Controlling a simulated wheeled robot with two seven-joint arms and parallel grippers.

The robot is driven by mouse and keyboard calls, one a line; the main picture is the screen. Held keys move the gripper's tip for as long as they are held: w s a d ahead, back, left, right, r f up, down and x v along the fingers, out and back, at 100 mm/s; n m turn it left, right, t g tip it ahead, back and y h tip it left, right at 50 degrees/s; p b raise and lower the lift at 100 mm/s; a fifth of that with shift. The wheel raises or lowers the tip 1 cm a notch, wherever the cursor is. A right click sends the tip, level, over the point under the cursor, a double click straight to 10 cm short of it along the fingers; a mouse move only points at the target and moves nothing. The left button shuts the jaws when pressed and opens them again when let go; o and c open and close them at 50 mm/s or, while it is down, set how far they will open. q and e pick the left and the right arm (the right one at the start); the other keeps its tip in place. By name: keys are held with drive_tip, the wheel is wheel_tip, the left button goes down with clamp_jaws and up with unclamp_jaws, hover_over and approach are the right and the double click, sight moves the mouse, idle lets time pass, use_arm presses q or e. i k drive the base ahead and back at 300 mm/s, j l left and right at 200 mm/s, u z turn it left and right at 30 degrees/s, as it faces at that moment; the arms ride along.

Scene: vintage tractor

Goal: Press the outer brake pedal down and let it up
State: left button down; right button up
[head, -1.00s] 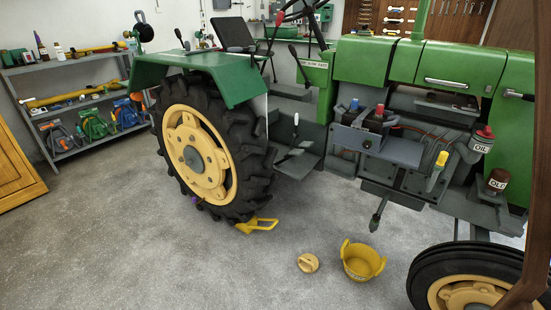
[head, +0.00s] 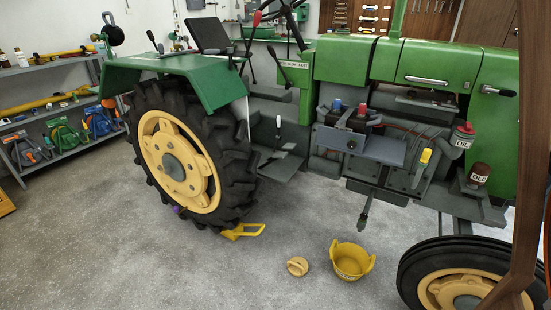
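The green vintage tractor (head: 440,62) stands side-on across the head view, with its large rear wheel (head: 178,160) at left. A grey footplate (head: 280,166) lies between that wheel and the engine. Two levers with white grips, a short upright one (head: 278,122) and a low one (head: 287,147), stand around the footplate. I cannot pick out the outer brake pedal; it may be hidden or too small to tell from the dark parts there. Neither of my grippers shows in this view.
A yellow wheel chock (head: 243,231) sits by the rear tyre. The front wheel (head: 465,280) is at lower right. A shelf (head: 62,105) stands at left.

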sight(279, 154)
drive_tip(key=i+j+z, duration=0.15)
drive_tip(key=i, duration=0.4)
drive_tip(key=i+j+z, duration=0.15)
drive_tip(key=i, duration=0.45)
drive_tip(key=i+j+z, duration=0.15)
drive_tip(key=i+j, duration=0.2)
drive_tip(key=i, duration=0.2)
drive_tip(key=i+j+z, duration=0.15)
drive_tip(key=i+j, duration=0.2)
drive_tip(key=i, duration=0.2)
